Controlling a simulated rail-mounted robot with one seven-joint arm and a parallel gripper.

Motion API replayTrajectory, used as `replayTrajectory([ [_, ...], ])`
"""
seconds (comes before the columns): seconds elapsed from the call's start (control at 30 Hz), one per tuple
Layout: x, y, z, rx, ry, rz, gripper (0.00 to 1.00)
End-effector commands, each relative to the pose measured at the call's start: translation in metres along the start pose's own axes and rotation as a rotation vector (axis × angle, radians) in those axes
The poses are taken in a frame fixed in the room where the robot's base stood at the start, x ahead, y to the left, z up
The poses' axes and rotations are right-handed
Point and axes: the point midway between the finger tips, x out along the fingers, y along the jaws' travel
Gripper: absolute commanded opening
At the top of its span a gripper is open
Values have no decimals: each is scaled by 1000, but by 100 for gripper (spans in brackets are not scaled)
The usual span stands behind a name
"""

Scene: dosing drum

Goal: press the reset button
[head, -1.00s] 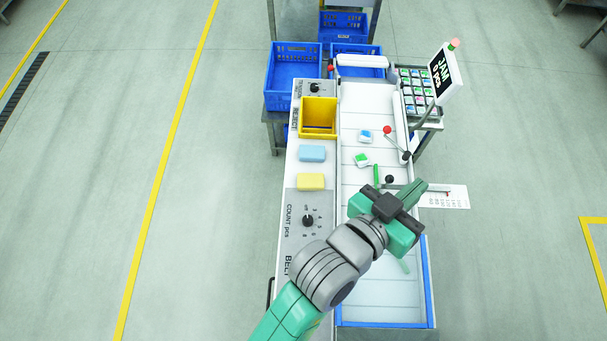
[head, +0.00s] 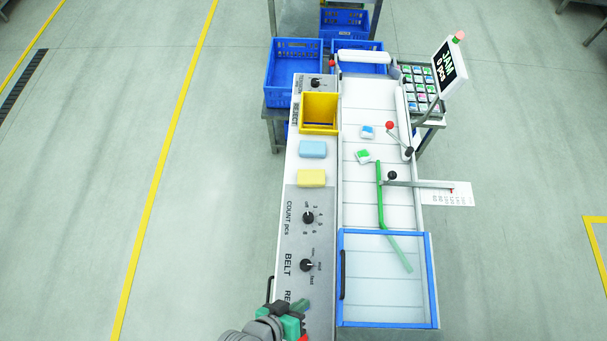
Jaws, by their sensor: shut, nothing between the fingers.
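My gripper (head: 303,305) is at the bottom edge of the head view, over the near end of the white control panel (head: 318,282). It is shut and empty. The start of a label reading "RE" (head: 288,296) shows just left of it; the rest is covered by my gripper. A small red part (head: 303,338) shows at the picture's bottom edge, just below my gripper. I cannot tell whether it is the reset button, nor whether my gripper touches anything. The display (head: 448,66) reads "JAM" and "0 pcs".
The belt knob (head: 307,265) and count knob (head: 308,218) stand farther up the panel. A blue-framed clear cover (head: 387,280) lies right of the panel. A yellow reject bin (head: 319,113) is beyond.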

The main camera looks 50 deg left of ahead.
Motion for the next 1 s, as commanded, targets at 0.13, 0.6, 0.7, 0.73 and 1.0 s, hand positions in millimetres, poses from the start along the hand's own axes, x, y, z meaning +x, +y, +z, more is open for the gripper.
replayTrajectory([
  [0.13,0,0,0,1,0,0,0],
  [0.6,29,-20,20,2,1,0,0],
  [0.7,40,-28,28,2,1,0,0],
  [0.73,43,-31,30,2,1,0,0],
  [1.0,62,-44,44,4,0,1,0],
])
